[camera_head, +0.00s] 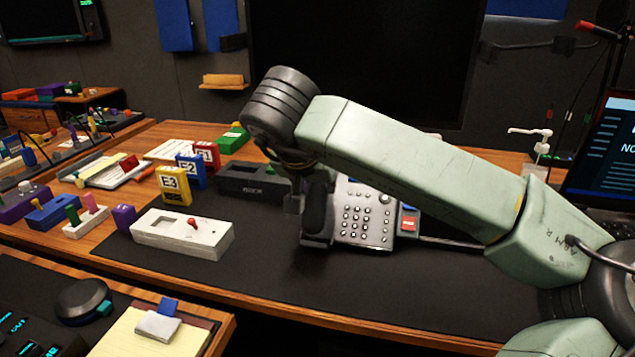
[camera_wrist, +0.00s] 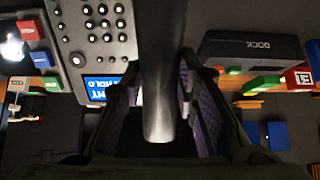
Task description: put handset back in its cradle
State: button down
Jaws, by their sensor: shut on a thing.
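The handset (camera_head: 318,207) is dark and long, and lies along the left side of the grey desk phone (camera_head: 364,212) with its keypad. My gripper (camera_head: 299,200) is shut on the handset from above. In the wrist view the handset (camera_wrist: 163,60) runs down the middle between the purple-lined fingers of my gripper (camera_wrist: 164,100). The phone's keys and blue screen (camera_wrist: 100,90) show to its left. The cradle (camera_head: 316,241) at the phone's left edge is mostly hidden under the handset. I cannot tell whether the handset touches it.
A black box marked DOCK (camera_head: 252,180) stands left of the phone. A white box with a red knob (camera_head: 181,233) lies nearer on the dark mat (camera_head: 280,275). Blocks E1, E2 and E3 (camera_head: 174,186) stand further left. The mat in front of the phone is clear.

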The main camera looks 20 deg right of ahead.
jog(key=shift+b+x, duration=1.1)
jog(key=shift+x, duration=0.9)
jog(key=shift+w+d+f+b, duration=0.1)
jog(key=shift+w+f+b, duration=0.15)
jog(key=shift+f+b, duration=0.05)
dwell(0.4)
jog(key=c, duration=1.2)
grip_release()
jog(key=v, duration=0.7)
jog(key=shift+s+r, duration=0.2)
jog(key=shift+f, duration=0.1)
